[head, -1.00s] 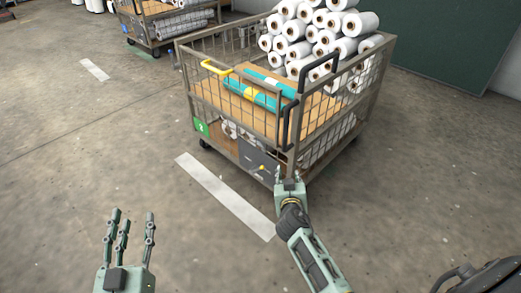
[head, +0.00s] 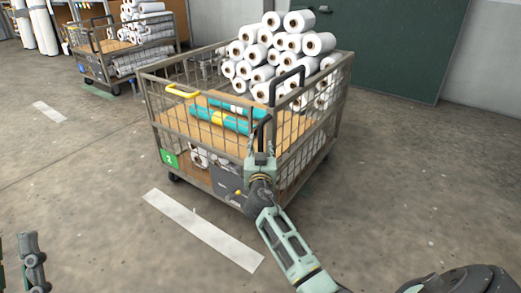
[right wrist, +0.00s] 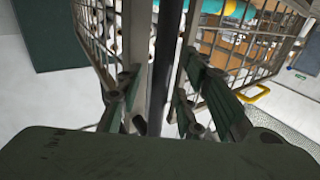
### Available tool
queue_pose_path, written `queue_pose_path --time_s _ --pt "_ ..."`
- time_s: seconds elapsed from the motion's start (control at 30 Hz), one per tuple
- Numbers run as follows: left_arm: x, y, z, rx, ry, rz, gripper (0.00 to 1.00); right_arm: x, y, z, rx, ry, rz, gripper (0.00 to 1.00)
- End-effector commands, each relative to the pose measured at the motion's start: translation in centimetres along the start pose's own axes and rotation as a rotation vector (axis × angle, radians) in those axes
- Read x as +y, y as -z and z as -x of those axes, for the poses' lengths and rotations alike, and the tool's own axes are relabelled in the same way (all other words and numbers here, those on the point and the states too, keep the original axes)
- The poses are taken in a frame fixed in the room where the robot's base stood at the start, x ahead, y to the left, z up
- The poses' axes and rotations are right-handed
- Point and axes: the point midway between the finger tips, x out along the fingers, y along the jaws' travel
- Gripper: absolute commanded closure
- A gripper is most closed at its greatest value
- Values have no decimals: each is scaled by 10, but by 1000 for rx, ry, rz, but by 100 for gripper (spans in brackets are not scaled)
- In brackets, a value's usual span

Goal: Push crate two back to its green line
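Crate two is a wire-mesh cart (head: 205,140) with a green "2" plate (head: 169,159), in the middle of the head view. It has a yellow handle (head: 182,92) and a black handle (head: 300,76). It carries white rolls (head: 275,50) and teal rolls (head: 222,118). My right gripper (head: 261,158) is at its near corner; in the right wrist view its fingers (right wrist: 160,90) stand open on either side of a dark upright bar (right wrist: 167,60), seemingly apart from it. My left gripper (head: 28,262) is partly cut off at the lower left. I see no green line beside this crate.
A white floor strip (head: 203,231) lies in front of the crate. A second cart (head: 100,65) stands at the back left, with another white strip (head: 48,112) nearer. A dark green panel (head: 400,45) is on the back wall. The floor to the right is clear.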

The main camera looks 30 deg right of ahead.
Motion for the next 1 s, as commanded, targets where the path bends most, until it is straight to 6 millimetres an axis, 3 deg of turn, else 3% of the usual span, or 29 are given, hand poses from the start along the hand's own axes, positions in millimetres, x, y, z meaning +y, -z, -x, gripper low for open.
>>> queue_pose_path --time_s 0.27,0.67,1.0 --pt "0 3 0 13 0 1 60 0 0 -3 0 1 0 66" --pt "0 3 0 13 -1 0 60 0 0 -3 -1 1 0 99" --pt "0 2 0 12 0 0 60 0 0 -2 -1 1 0 100"
